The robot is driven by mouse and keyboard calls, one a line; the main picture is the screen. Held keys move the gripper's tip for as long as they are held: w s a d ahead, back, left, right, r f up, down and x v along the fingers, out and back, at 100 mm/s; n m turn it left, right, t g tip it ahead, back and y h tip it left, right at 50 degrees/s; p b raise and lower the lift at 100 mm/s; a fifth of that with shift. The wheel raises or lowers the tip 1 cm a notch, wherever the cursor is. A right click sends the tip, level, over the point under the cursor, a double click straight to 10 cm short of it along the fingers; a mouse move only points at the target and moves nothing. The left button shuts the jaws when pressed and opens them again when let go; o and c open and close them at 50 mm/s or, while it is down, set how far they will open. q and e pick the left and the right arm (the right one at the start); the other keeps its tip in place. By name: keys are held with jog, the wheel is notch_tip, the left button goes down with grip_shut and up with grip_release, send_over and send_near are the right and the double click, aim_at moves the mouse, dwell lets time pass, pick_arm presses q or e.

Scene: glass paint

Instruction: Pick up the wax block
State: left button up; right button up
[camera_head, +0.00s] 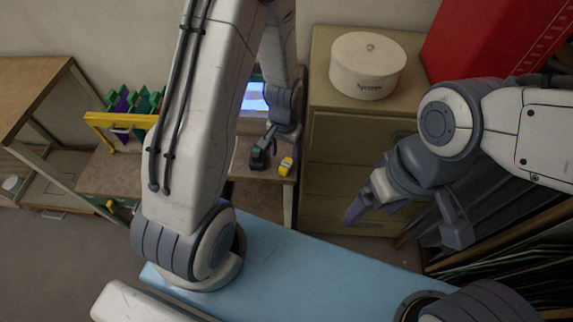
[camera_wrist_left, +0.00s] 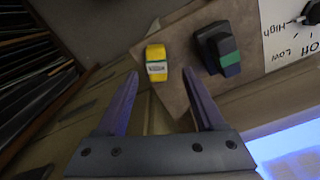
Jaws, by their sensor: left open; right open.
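A small yellow block with a pale label, which I take to be the wax block, lies on the brown bench top in the head view (camera_head: 286,166) and in the left wrist view (camera_wrist_left: 156,54). A dark block with a green band (camera_wrist_left: 222,52) lies beside it. My left gripper (camera_wrist_left: 160,74) is open and empty. In the left wrist view the yellow block shows just beyond and between its fingertips, apart from them. In the head view my left gripper (camera_head: 280,142) hangs over the bench. My right gripper (camera_head: 405,225) is open and empty at the right.
A lit screen (camera_head: 255,97) stands behind the bench. A drawer cabinet (camera_head: 345,150) with a white round box (camera_head: 367,68) and a red box (camera_head: 490,40) stands to the right. A yellow-framed rack (camera_head: 122,120) is at the left. Dark panels lean at far right.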

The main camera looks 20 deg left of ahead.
aim_at(286, 165)
pick_arm(q)
jog(key=f, duration=0.2)
jog(key=f+p, duration=0.1)
jog(key=shift+s+d+f, duration=0.1)
jog(key=shift+d+f, duration=0.05)
jog(key=shift+d, duration=0.1)
jog(key=shift+f, duration=0.4)
grip_shut()
jog(key=shift+r, duration=0.15)
jog(key=shift+r+b, duration=0.3)
jog(key=shift+r, duration=0.2)
notch_tip(286, 165, up, 2)
jog(key=shift+r+b, duration=0.2)
jog(key=shift+b, duration=0.15)
jog(key=s+d+r+b, duration=0.2)
jog(key=s+d+r, duration=0.4)
jog(key=d, duration=0.3)
jog(key=shift+d+r, duration=0.4)
jog(key=shift+r, duration=0.3)
